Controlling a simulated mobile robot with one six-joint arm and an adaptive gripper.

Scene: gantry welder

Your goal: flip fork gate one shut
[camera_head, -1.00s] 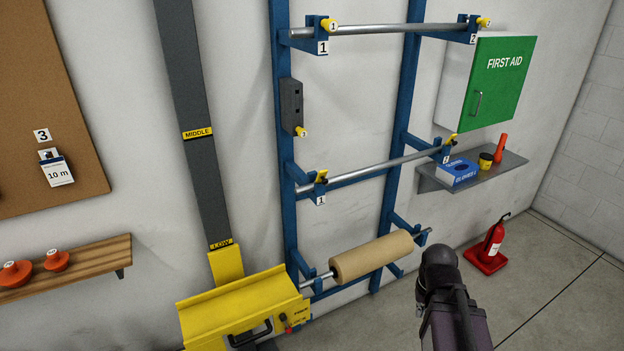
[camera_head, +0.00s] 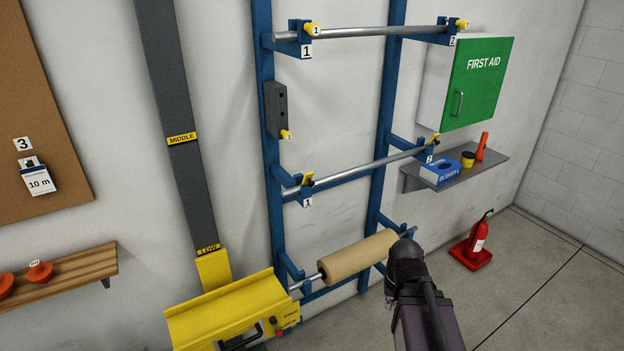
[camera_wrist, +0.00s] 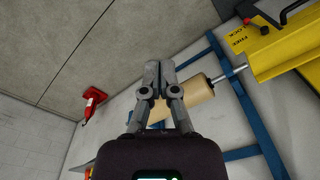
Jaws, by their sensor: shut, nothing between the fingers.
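A blue rack on the wall carries rails in forks with yellow gate pieces. At the middle rail (camera_head: 360,168), the fork labelled 1 has a yellow gate (camera_head: 307,179) standing up. The fork labelled 2 has a similar upright yellow piece (camera_head: 434,139). At the top rail (camera_head: 370,32), the yellow pieces marked 1 (camera_head: 313,29) and 2 (camera_head: 462,25) stick outward. My gripper (camera_wrist: 160,72) is shut and empty in the wrist view, with the brown roll (camera_wrist: 197,90) behind it. In the head view the fingers are hidden behind my dark arm, low and right of the rack.
The brown roll (camera_head: 357,256) hangs on the lowest rail, beside my arm. A yellow carriage (camera_head: 225,310) stands at lower left. A shelf (camera_head: 490,165), a green first aid cabinet (camera_head: 478,85) and a red extinguisher (camera_head: 477,240) are at the right.

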